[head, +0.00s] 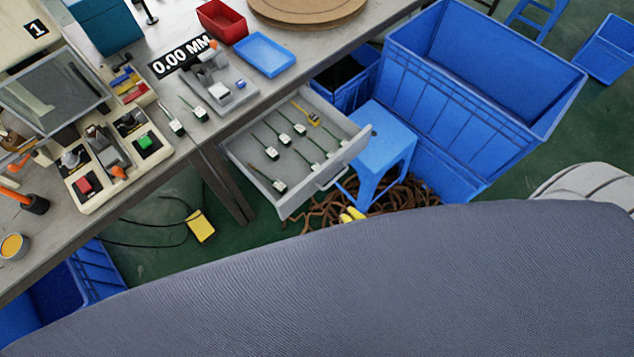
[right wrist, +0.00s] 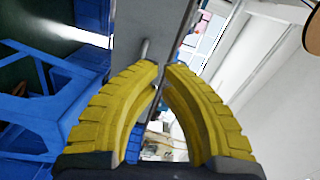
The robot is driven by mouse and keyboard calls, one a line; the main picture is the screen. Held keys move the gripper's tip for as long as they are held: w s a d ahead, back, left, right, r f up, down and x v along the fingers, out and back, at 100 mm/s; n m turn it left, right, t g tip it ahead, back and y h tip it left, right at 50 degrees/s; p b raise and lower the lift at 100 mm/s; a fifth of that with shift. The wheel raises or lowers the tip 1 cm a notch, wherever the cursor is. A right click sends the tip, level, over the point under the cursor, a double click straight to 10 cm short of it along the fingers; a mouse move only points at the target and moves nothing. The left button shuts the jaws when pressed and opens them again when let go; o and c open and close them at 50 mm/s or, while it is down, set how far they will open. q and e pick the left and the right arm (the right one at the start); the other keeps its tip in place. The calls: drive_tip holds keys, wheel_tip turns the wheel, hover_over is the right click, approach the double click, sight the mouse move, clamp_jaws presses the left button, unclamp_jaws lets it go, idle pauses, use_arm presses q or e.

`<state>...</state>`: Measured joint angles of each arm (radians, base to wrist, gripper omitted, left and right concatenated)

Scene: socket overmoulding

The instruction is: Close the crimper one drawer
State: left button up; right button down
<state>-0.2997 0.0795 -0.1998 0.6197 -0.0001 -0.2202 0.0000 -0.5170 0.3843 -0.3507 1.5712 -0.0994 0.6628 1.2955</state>
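The grey drawer (head: 246,153) under the workbench is pulled out, with its bar handle (head: 333,178) on the front panel. It holds several white plugs with green leads and one yellow piece. My right gripper (head: 352,214) shows as yellow fingertips just below and in front of the handle. In the right wrist view, its two yellow fingers (right wrist: 162,68) curve together with their tips almost meeting. A grey panel, apparently the drawer front (right wrist: 150,22), lies beyond the tips, with a metal bar beside the left fingertip. Contact with the handle cannot be told. My left gripper is not in view.
A blue stool (head: 385,140) stands close to the drawer's right side, with a large blue crate (head: 450,130) beyond it. Brown strands lie on the floor below. The workbench (head: 215,120) carries a fixture, a red bin (head: 222,22) and a blue tray (head: 264,54).

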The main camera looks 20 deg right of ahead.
drive_tip(key=r+m, duration=0.1)
drive_tip(key=m, duration=0.1)
approach(313, 180)
drive_tip(key=shift+t, duration=0.3)
drive_tip(key=x, duration=0.8)
drive_tip(key=shift+w+a+f, duration=0.1)
drive_tip(key=shift+f, duration=0.05)
